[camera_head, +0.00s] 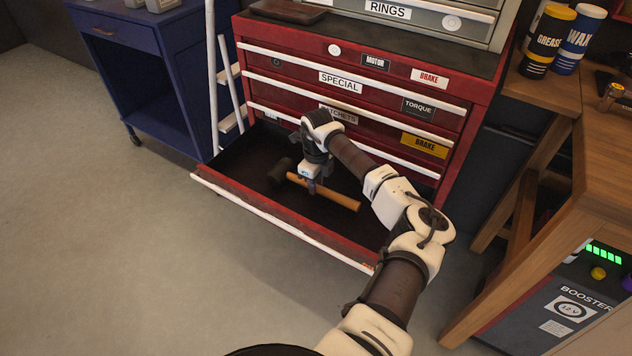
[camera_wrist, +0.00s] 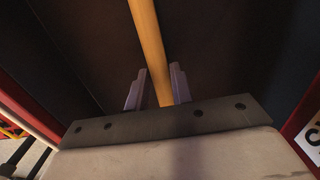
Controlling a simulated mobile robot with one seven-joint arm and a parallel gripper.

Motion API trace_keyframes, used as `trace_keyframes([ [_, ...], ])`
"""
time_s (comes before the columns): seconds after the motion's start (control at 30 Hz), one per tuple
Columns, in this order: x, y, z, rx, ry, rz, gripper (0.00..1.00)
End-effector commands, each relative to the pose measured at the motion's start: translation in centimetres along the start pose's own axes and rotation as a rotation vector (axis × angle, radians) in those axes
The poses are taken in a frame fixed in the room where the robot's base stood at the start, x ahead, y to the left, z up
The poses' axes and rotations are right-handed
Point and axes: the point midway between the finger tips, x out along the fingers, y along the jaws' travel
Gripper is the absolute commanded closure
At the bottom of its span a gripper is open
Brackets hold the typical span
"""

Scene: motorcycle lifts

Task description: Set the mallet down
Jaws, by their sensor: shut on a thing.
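The mallet has a dark head (camera_head: 281,172) and a wooden handle (camera_head: 335,193). It lies roughly level within the open bottom drawer (camera_head: 215,180) of the red tool chest, its head toward the left. My gripper (camera_head: 311,186) points down into the drawer and is shut on the handle near the head. In the wrist view the two fingers (camera_wrist: 155,88) stand on either side of the handle (camera_wrist: 148,40). The mallet's head is out of the wrist view. I cannot tell whether the mallet touches the drawer floor.
The closed drawers (camera_head: 350,85) of the chest rise behind my gripper. A blue cabinet (camera_head: 150,70) stands at the left. A wooden bench (camera_head: 590,150) with cans and a booster box (camera_head: 560,300) are at the right. The drawer around the mallet looks empty, and the floor at left is clear.

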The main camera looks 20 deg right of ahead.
Motion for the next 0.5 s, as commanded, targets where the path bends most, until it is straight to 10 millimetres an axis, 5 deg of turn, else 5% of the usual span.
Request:
trace_keyframes([
  [0.33,0.32,-0.07,0.03,0.000,-0.002,-0.002,1.00],
  [0.37,0.36,-0.04,0.00,0.000,-0.001,-0.001,0.74],
  [0.5,0.32,-0.03,0.00,0.000,-0.001,-0.001,0.56],
])
